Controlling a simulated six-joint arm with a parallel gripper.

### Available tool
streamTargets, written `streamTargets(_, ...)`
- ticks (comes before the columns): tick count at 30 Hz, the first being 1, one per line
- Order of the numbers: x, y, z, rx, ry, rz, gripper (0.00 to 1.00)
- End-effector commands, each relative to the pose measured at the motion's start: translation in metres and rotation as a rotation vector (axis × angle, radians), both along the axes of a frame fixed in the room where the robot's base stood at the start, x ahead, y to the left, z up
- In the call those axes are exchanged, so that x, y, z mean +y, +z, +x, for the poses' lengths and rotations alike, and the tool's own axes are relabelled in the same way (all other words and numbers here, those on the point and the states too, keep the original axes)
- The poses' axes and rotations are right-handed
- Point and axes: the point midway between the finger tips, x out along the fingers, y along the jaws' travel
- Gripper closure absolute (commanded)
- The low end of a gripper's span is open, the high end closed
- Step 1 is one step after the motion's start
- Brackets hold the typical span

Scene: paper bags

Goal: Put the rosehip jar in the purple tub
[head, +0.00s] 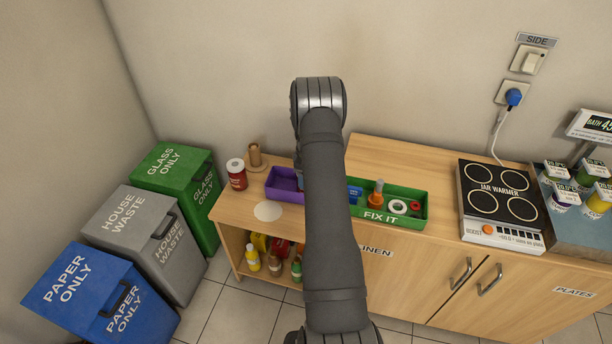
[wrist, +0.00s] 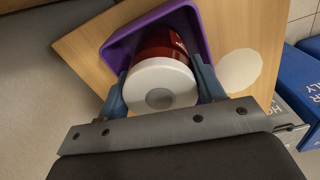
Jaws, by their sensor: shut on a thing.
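The purple tub (head: 284,196) stands on the wooden counter, partly hidden behind my arm in the head view. In the wrist view the tub (wrist: 117,52) lies just beyond my gripper. My gripper (wrist: 161,84) is shut on a dark red jar with a white lid (wrist: 160,92), its lid towards the camera. The jar's far end is within the tub's outline; I cannot tell whether it touches the floor of the tub. Its label cannot be read. Another red jar with a white lid (head: 237,174) stands on the counter left of the tub.
A wooden peg stand (head: 256,157) is behind the tub and a pale round disc (head: 268,211) lies in front. A green FIX IT tray (head: 400,214) with tools sits right of my arm. The jar warmer (head: 498,195) is farther right. Bins stand at the left.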

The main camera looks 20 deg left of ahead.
Motion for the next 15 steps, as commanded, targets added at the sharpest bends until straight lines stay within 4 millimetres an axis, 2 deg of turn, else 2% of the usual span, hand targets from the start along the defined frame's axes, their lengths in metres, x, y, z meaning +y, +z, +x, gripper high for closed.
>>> streamTargets(11, 0.0004, -0.0032, 0.0009, -0.002, 0.000, 0.001, 0.81)
streamTargets(12, 0.0002, -0.0035, 0.0003, -0.001, 0.000, 0.000, 0.30)
streamTargets(14, 0.0002, -0.0034, 0.0002, -0.001, 0.000, 0.000, 0.18)
streamTargets(15, 0.0002, -0.0034, 0.0002, -0.001, 0.000, 0.000, 0.16)
